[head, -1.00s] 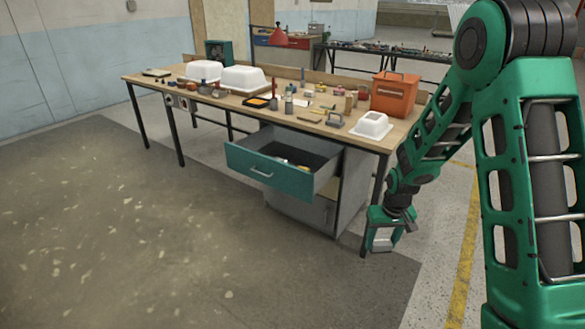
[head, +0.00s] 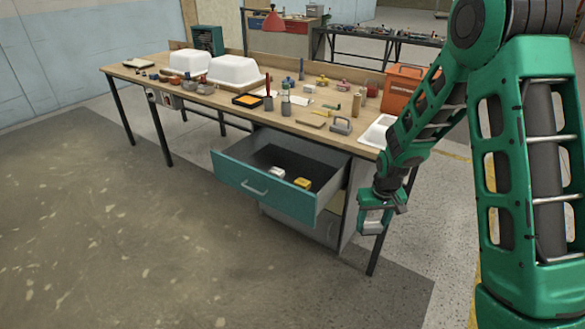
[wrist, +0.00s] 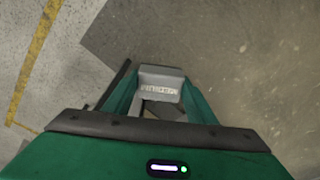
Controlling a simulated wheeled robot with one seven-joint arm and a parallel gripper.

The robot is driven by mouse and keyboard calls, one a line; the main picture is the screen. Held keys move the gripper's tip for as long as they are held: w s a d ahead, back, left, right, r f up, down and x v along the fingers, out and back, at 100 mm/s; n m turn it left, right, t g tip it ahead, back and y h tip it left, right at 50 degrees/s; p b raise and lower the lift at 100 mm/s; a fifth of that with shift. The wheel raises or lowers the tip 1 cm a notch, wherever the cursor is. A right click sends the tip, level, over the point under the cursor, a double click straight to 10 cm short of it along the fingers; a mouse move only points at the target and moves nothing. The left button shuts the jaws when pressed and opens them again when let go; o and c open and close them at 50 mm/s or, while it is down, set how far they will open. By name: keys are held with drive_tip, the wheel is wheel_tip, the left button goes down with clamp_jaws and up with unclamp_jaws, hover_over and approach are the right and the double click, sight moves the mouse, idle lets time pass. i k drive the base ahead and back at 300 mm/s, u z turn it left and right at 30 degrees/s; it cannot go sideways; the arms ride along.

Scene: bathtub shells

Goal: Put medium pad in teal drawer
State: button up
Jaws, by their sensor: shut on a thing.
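My gripper (head: 374,224) hangs to the right of the bench's drawer unit, beside the front right table leg. In the wrist view its fingers (wrist: 160,96) are shut on a grey pad (wrist: 160,76) with raised lettering, too small to read surely. The teal drawer (head: 262,189) is pulled open under the bench, to the left of my gripper. A white item (head: 277,173) and a yellow item (head: 302,183) lie inside it. Part of the drawer's inside is hidden by its front.
The wooden bench top (head: 330,135) carries several tools and small parts, white tub shells (head: 234,71) and an orange box (head: 400,92). My arm partly covers a white tray (head: 376,131) at the right end. The floor in front of the drawer is clear.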

sight(288, 179)
drive_tip(key=u, duration=0.05)
drive_tip(key=i, duration=1.65)
